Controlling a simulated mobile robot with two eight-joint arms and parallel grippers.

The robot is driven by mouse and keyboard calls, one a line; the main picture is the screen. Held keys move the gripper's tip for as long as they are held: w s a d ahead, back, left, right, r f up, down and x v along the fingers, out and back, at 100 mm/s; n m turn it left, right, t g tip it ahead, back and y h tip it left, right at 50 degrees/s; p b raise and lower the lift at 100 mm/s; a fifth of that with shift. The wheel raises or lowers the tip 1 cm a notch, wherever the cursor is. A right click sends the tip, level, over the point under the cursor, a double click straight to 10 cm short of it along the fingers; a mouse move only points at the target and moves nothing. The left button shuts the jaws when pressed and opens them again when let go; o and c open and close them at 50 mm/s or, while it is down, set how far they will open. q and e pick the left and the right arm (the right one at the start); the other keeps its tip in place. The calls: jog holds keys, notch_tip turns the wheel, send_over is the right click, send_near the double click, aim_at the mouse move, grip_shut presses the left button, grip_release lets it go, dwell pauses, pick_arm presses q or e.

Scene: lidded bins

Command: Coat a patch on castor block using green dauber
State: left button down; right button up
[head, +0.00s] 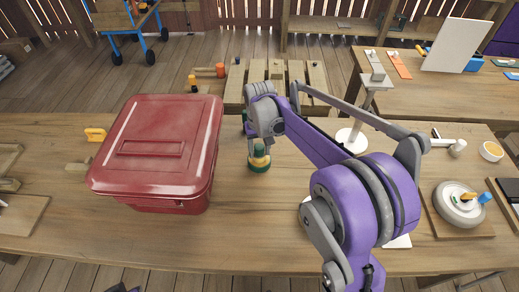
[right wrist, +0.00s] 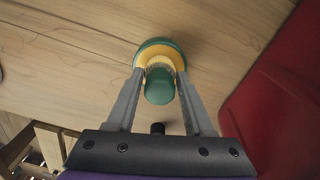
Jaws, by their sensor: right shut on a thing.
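The green dauber (head: 259,160) has a green base, a yellow collar and a green knob. It is upright, at or just above the tabletop, right of the red bin; I cannot tell whether it touches the wood. My right gripper (head: 257,141) points down and is shut on the dauber. In the right wrist view the fingers stand on both sides of the dauber's collar and knob (right wrist: 160,88). A grey round wheel-like piece (head: 455,209) on a wooden board (head: 440,226) at the right may be the castor block.
The red lidded bin (head: 160,150) stands close left of the dauber, also in the right wrist view (right wrist: 285,90). A yellow-handled thing (head: 95,134) lies behind it. A white round-based stand (head: 352,140) and a small bowl (head: 491,151) are at the right. The front middle tabletop is clear.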

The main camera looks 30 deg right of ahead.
aim_at(260, 147)
dwell(0.4)
jog(key=shift+r+p, duration=2.1)
jog(key=shift+r, duration=1.4)
